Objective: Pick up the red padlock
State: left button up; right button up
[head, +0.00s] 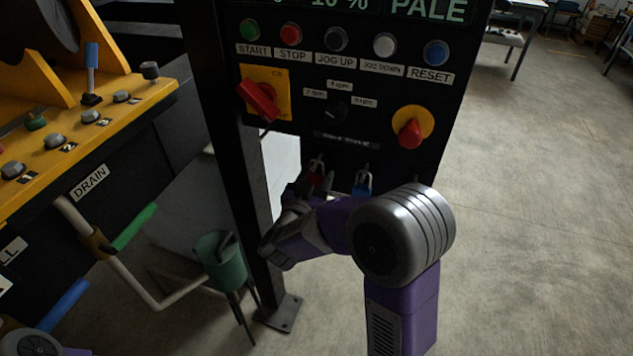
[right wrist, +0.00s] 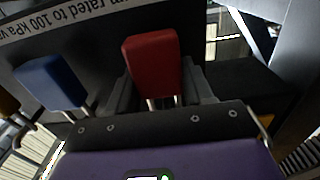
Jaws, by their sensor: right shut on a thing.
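The red padlock (head: 315,181) is below the black control panel in the head view, partly hidden by my right gripper (head: 303,188). In the right wrist view the red padlock (right wrist: 153,62) sits between the two dark fingers of my right gripper (right wrist: 160,90), which are shut on its body. Its metal shackle shows at the near end, between the fingers. I cannot tell whether the shackle still hangs on something. My left gripper is out of view.
A blue padlock (head: 362,186) hangs just right of the red one. The control panel (head: 375,150) has buttons and red knobs above. A black post (head: 245,170) stands to the left, beside a green container (head: 222,262). Open floor (head: 530,200) lies to the right.

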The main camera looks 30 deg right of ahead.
jog(key=shift+c, duration=0.6)
jog(key=shift+r, duration=0.1)
jog(key=shift+r, duration=0.25)
jog(key=shift+r+p, duration=0.45)
jog(key=shift+r, duration=0.05)
jog(key=p+v, duration=0.1)
jog(key=v, duration=1.7)
jog(key=shift+p, duration=0.35)
jog(key=s+a+r+p, duration=0.2)
jog(key=s+a, duration=0.3)
jog(key=shift+a, duration=0.3)
